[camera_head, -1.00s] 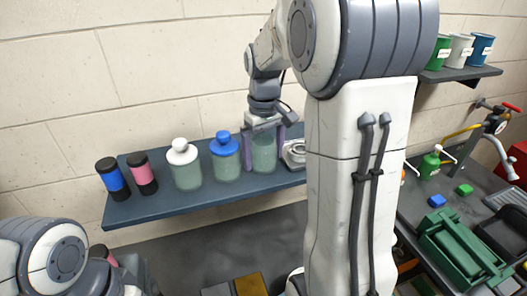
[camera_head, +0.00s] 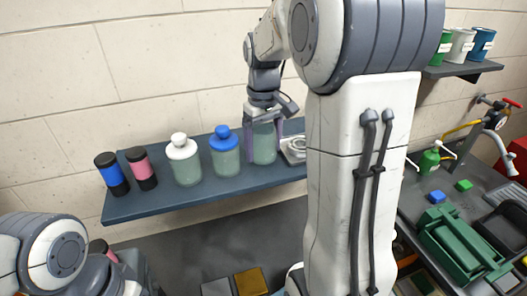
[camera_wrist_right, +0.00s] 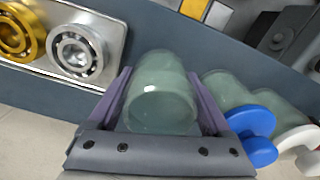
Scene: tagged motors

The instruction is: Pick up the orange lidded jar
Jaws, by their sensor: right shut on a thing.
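The held jar also shows between the fingers in the right wrist view (camera_wrist_right: 160,98). Its lid is hidden by the gripper, so I see no orange on it. Two similar jars stand left of it on the shelf, a blue-lidded one (camera_head: 224,160) and a white-lidded one (camera_head: 185,166). My left gripper is not in view; only part of the left arm shows.
Blue and pink cylinders with black ends (camera_head: 112,175) stand at the left of the shelf (camera_head: 150,205). A bearing in a holder (camera_head: 294,148) sits close right of the held jar; the wrist view shows two bearings (camera_wrist_right: 76,50). My right arm hides the shelf's right end.

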